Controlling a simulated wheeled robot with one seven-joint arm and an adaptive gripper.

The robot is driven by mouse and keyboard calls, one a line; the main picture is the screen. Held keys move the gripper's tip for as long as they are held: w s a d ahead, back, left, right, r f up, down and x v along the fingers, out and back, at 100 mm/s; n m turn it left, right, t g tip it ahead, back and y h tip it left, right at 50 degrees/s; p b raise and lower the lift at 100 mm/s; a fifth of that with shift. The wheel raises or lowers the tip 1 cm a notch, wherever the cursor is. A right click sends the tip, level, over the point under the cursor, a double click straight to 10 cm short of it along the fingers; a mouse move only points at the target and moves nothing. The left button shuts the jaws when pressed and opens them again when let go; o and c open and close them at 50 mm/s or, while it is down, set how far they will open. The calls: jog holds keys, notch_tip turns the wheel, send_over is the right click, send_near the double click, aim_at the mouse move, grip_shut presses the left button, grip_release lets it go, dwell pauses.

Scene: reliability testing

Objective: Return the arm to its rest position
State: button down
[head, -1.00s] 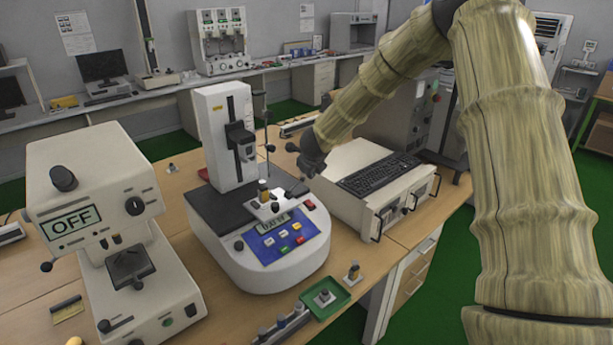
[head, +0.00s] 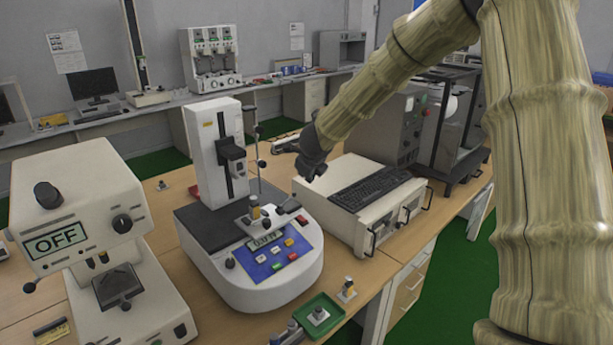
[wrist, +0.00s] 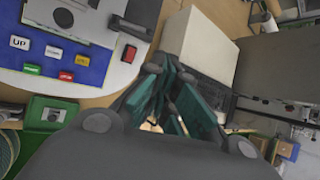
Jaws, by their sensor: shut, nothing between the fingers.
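My arm comes in from the upper right of the head view, and my gripper (head: 306,195) hangs at its end. I cannot tell from the head view whether the fingertips touch the machine.
A white box unit with a keyboard (head: 370,190) stands right of the gripper. A hardness tester reading OFF (head: 85,215) is at the left. A green tray (head: 318,318) with a small part sits at the table's front, beside a small brass-topped part (head: 347,289).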

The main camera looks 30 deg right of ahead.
jog(key=shift+f, duration=0.1)
